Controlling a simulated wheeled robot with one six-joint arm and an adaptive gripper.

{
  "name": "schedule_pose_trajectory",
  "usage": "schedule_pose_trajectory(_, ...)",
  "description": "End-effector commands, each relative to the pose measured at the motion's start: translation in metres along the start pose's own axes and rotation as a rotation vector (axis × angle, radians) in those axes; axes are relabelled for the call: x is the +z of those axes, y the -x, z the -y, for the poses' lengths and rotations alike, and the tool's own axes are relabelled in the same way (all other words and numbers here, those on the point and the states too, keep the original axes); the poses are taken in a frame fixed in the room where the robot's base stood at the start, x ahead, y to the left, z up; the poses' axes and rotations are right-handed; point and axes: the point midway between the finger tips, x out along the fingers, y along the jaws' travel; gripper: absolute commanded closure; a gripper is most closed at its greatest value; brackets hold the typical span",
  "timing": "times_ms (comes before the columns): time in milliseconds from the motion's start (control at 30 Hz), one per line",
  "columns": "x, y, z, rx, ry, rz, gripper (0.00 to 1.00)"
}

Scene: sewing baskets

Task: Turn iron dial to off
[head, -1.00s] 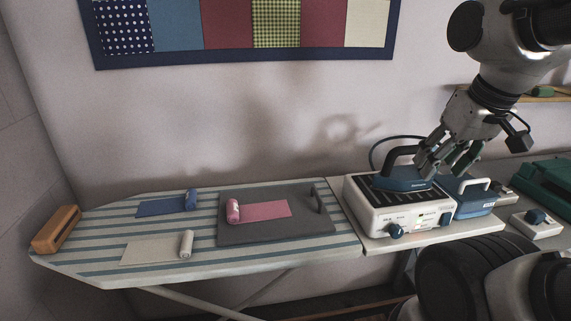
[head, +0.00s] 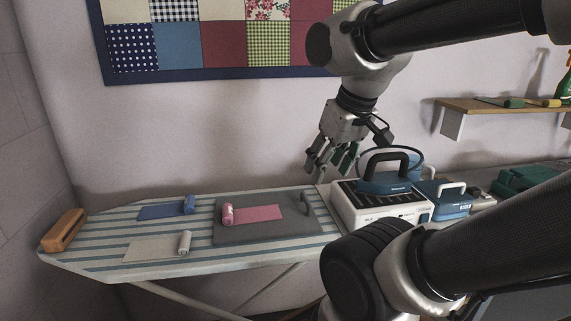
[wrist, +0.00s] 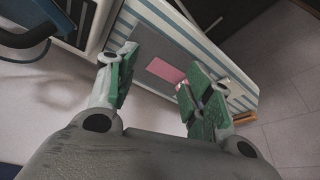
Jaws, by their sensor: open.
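The blue iron (head: 387,180) with a dark handle rests on the white iron station (head: 345,211) at the right end of the ironing board. The station's dial is hidden behind my arm in the head view. My gripper (head: 329,175) hangs open and empty above the board's right end, left of the iron and apart from it. In the wrist view my open fingers (wrist: 152,92) frame the board, and part of the station (wrist: 88,22) shows at the upper left.
The striped ironing board (head: 90,258) holds a grey pad (head: 285,235) with a pink cloth roll (head: 255,213), a blue roll (head: 165,210), a cream roll (head: 155,247) and an orange block (head: 63,230). A blue case (head: 443,202) stands right of the station. A shelf (head: 480,106) is on the wall.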

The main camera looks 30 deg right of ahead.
Motion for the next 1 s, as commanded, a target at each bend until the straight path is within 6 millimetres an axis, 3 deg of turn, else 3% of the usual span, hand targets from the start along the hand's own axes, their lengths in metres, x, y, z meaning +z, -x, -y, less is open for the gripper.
schedule_pose_trajectory(500, -0.038, -0.020, 0.033, -0.094, 0.221, 0.024, 0.49)
schedule_pose_trajectory(1000, -0.040, -0.022, 0.035, -0.100, 0.235, 0.024, 0.49)
